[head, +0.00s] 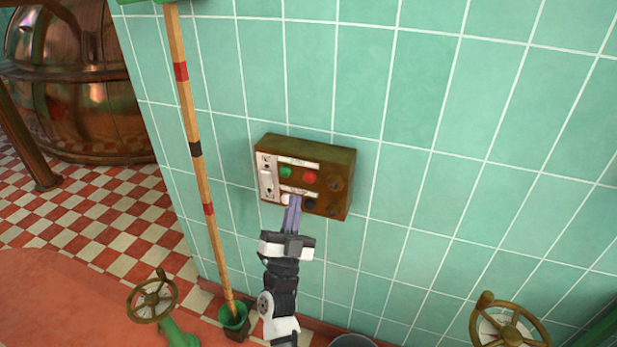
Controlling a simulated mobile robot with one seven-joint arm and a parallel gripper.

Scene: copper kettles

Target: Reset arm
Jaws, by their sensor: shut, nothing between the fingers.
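My gripper (293,205) is shut and empty, with its fingers pointing up at the lower part of a brown control box (343,180) on the green tiled wall. The fingertips overlap the box's lower row of controls in the head view; I cannot tell whether they touch it. The box has a green button (285,172), a red button (309,177), a white switch plate (266,182) at its left and white labels. A dark round control (311,203) shows just right of my fingers. My fingers hide part of the lower row.
A banded wooden pole (195,150) stands left of the box in a green holder (233,318). Valve wheels stand at lower left (152,296) and lower right (508,325). A copper kettle (80,90) is at the far left. The wall right of the box is bare.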

